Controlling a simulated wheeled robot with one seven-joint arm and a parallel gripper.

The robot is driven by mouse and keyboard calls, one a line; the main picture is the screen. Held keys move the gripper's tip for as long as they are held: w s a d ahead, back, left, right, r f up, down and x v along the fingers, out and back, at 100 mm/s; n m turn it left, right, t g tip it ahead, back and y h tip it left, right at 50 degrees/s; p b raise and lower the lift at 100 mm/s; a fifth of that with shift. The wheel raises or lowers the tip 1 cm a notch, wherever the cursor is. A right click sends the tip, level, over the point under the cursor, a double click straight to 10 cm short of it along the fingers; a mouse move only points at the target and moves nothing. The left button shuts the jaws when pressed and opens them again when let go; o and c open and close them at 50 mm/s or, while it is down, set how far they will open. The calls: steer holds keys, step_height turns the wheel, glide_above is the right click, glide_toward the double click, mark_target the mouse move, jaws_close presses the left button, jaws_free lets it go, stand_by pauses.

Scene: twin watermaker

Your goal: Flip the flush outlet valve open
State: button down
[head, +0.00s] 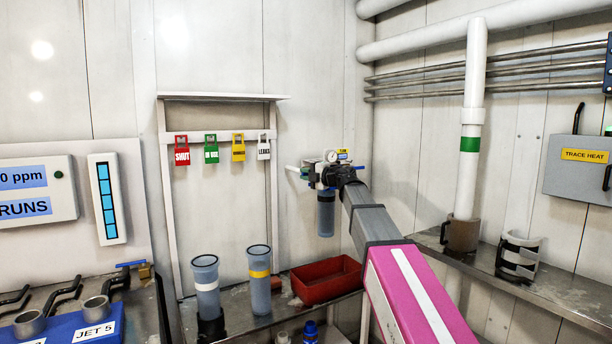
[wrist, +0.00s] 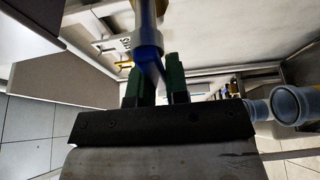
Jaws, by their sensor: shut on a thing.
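In the wrist view a blue valve handle (wrist: 149,57) hangs from a grey pipe (wrist: 147,15) and lies between the green fingers of my gripper (wrist: 158,75), which is shut on it. In the head view my gripper (head: 342,174) is at the wall-mounted filter unit, in front of its right part. This unit has a round gauge (head: 332,156), a yellow label and a blue-grey bowl (head: 326,213). A small blue piece (head: 361,167) shows just right of the gripper. My gripper hides most of the grasped handle in the head view, so its exact angle is unclear there.
A red tray (head: 326,284) sits on the bench below. Two filter cups (head: 206,287) (head: 259,281) stand left of it. Coloured tags hang on a rack (head: 222,138). Another blue-handled valve (head: 131,264) is at far left. A white pipe (head: 468,185) rises at right.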

steer(key=c, duration=1.4)
jaws_free()
steer(key=shift+s+d, duration=0.1)
steer(key=v, duration=1)
steer(key=shift+s+d, duration=0.2)
steer(key=shift+d, duration=0.1)
